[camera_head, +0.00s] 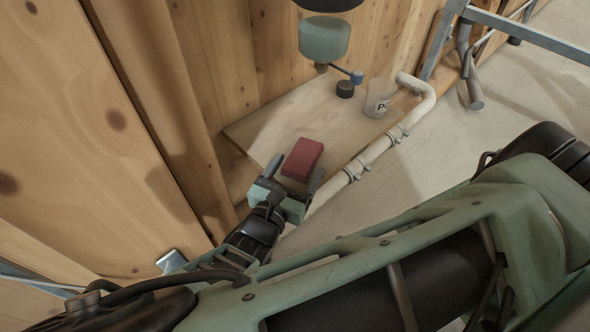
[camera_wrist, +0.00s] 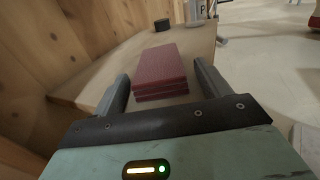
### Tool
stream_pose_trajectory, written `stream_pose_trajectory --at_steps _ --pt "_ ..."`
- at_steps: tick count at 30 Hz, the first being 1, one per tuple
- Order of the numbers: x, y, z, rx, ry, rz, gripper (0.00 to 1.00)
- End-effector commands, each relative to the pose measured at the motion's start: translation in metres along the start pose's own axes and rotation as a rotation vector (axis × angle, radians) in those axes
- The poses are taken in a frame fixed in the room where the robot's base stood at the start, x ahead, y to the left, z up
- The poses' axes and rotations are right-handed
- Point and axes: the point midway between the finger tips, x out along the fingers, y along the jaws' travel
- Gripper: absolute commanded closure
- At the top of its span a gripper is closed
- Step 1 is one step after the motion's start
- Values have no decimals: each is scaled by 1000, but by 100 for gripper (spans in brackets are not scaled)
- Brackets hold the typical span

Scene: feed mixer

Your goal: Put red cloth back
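The red cloth (camera_head: 302,159) is a folded, block-shaped stack on the wooden shelf (camera_head: 262,126). In the wrist view the cloth (camera_wrist: 160,72) shows its folded layers at the near edge. My gripper (camera_head: 295,173) is at the near end of the cloth, with its fingers spread. In the wrist view my gripper (camera_wrist: 159,70) has one finger on each side of the cloth, with a narrow gap showing on both sides. The fingers do not appear to press on it. The cloth's underside is hidden.
A white pipe (camera_head: 376,147) runs along the shelf's right edge. A clear labelled cup (camera_head: 378,98), a small black cylinder (camera_head: 345,89) and a hanging teal container (camera_head: 324,39) are at the back. A wooden wall (camera_head: 240,50) bounds the left. Floor (camera_head: 520,95) lies right.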

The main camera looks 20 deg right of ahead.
Motion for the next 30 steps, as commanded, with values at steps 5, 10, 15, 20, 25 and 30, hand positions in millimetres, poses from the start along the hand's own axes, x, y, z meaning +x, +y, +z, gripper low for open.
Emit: stream_pose_trajectory --at_steps 5,10,15,20,25,30 --pt "0 0 1 0 0 0 24" --pt "-15 1 4 0 4 3 24" --pt "-49 1 6 1 5 3 24" --pt "-82 1 6 1 3 4 24" --pt "-108 1 4 1 2 2 24" --pt "-118 -1 4 2 12 -12 24"
